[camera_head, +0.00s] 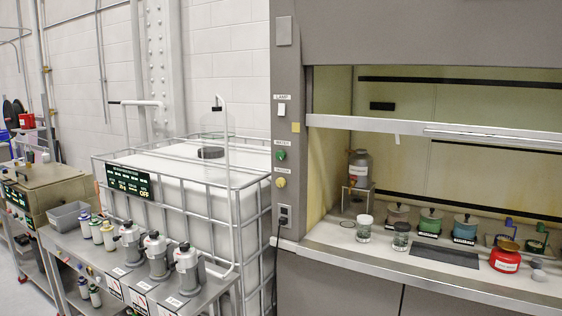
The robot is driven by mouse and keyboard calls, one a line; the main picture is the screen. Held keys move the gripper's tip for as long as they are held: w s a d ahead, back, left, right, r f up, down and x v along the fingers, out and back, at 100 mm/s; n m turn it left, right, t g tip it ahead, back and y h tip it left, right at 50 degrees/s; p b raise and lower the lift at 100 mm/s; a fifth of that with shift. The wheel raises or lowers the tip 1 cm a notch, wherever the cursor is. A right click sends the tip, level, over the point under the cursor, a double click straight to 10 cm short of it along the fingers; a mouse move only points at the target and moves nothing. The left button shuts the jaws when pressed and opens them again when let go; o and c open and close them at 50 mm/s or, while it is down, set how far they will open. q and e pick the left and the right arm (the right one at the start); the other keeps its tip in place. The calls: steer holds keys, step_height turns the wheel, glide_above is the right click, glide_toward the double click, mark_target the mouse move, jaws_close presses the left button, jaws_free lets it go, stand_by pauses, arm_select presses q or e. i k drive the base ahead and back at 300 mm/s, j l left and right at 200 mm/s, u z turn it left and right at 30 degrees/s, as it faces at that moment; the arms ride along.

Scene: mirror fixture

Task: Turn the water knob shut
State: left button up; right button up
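A green round knob (281,155) sits on the grey vertical post (286,120) at the left side of the fume hood. A small label is above it, too blurred to read surely, though it may say water. A yellow knob (280,182) is just below, also under a small label. I cannot tell from this view how far either knob is turned. Neither of my grippers shows in the view.
A light switch (281,109) is above the knobs and a socket (285,216) below. Left of the post stands a caged white tank (185,165), with a bench of grey canisters (156,256) in front. The hood counter (340,238) holds several jars, pots and a red container (505,258).

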mark_target(280, 156)
steer(key=i+j, duration=0.15)
steer(key=i, duration=0.25)
steer(key=i+j, duration=0.15)
steer(key=i, duration=0.25)
steer(key=i+j+u, duration=0.1)
steer(key=i, duration=0.3)
